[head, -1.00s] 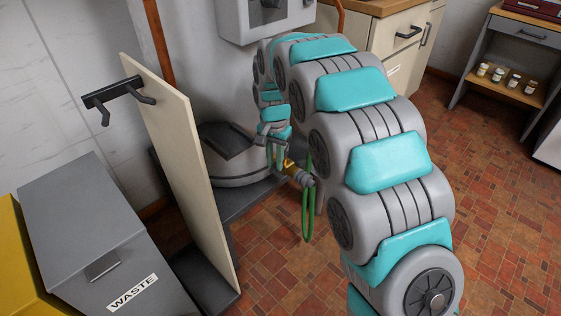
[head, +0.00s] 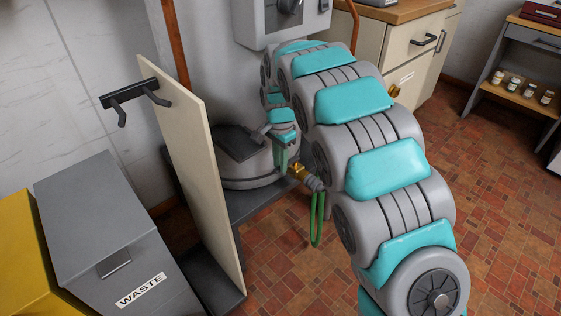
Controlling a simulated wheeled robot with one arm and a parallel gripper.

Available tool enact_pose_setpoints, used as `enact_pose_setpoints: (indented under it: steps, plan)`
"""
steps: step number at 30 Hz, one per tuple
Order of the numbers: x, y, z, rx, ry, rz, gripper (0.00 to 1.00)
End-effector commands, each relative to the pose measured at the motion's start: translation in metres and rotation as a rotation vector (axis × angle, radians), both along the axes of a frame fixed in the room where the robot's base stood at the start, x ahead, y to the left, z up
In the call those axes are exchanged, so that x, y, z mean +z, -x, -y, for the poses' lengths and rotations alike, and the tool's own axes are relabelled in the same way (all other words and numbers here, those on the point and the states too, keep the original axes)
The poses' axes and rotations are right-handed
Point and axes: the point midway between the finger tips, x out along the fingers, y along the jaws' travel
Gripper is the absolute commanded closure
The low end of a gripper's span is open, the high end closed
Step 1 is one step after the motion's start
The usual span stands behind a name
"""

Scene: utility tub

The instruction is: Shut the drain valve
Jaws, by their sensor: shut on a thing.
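The drain valve (head: 298,171) shows in the head view as a small brass fitting low beside the round grey tub base (head: 250,183). A grey coupling and a hanging green loop (head: 317,222) are at its right. My gripper (head: 281,160) points down at the valve's left end, beside the tub base. Its fingers are shut on part of the valve. The gripped part is small and mostly hidden by the fingers, so the handle's angle cannot be told.
A tall cream panel (head: 192,170) with a black hook rack (head: 135,93) stands left of the tub. A grey waste bin (head: 105,225) is in front of it. A wooden-topped cabinet (head: 398,45) stands behind my arm. Tiled floor (head: 500,200) is open at the right.

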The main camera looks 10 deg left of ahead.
Motion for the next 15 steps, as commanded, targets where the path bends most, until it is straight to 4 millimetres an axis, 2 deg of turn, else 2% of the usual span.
enact_pose_setpoints:
  steps: [3, 4, 9, 12, 15]
  plan:
    - [0.0011, -0.0013, -0.0011, 0.000, -0.003, 0.005, 1.00]
    - [0.0011, -0.0012, -0.0012, 0.000, -0.003, 0.005, 0.75]
    - [0.0008, -0.0009, -0.0010, 0.000, -0.002, 0.003, 0.56]
    - [0.0007, -0.0008, -0.0008, 0.000, -0.002, 0.003, 0.47]
    - [0.0006, -0.0006, -0.0006, 0.001, -0.002, 0.003, 0.47]
